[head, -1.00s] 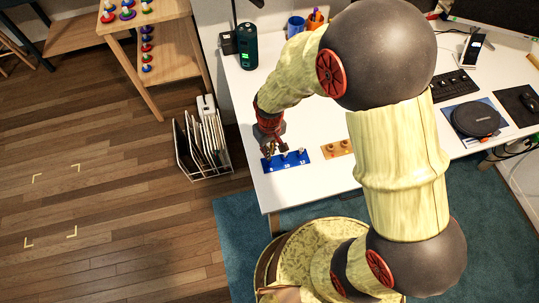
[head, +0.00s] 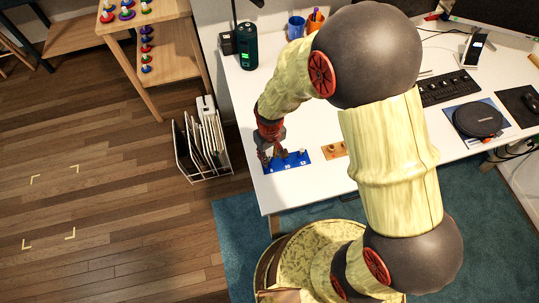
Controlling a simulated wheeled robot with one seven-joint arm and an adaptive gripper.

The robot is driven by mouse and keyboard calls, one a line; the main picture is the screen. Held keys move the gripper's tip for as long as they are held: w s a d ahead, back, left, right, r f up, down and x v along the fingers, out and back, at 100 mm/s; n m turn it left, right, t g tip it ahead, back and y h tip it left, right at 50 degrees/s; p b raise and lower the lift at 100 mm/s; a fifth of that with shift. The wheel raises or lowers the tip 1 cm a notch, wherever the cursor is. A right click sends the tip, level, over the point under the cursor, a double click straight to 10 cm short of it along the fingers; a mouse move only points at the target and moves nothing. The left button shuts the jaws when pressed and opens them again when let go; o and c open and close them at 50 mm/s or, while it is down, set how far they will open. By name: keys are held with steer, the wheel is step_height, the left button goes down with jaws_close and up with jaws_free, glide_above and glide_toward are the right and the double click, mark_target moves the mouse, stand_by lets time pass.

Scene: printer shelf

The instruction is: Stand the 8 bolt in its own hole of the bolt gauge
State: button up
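The blue bolt gauge (head: 293,166) lies near the left front corner of the white desk, marked 8, 10 and 12 from left to right along its front edge. A small metal bolt (head: 302,152) stands at the 12 end. My gripper (head: 273,155) points down over the left and middle part of the gauge, close above the 8 mark. Its fingers cover the 8 hole and much of the 10 place. I cannot make out the 8 bolt or whether the fingers hold it; they are small and dark here.
An orange-brown block (head: 331,151) with small round pieces lies just right of the gauge, partly behind my arm. A dark green cylinder (head: 248,47) and a blue cup (head: 296,26) stand farther back. A wire rack (head: 203,150) is on the floor left of the desk (head: 270,197).

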step_height(320, 180, up, 13)
steer(key=p, duration=0.4)
step_height(320, 180, up, 16)
steer(key=m+t, duration=0.3)
glide_above(270, 157)
steer(key=s+d, duration=0.3)
steer(key=d, duration=0.5)
steer(key=s+d+r+m+t, duration=0.2)
steer(key=s+d+r, duration=0.5)
steer(key=s+r, duration=0.2)
steer(key=shift+s+d+r+t, duration=0.2)
steer(key=shift+s+t, duration=0.1)
steer(key=shift+s, duration=0.4)
steer(key=shift+d+m, duration=0.15)
steer(key=shift+m, duration=0.15)
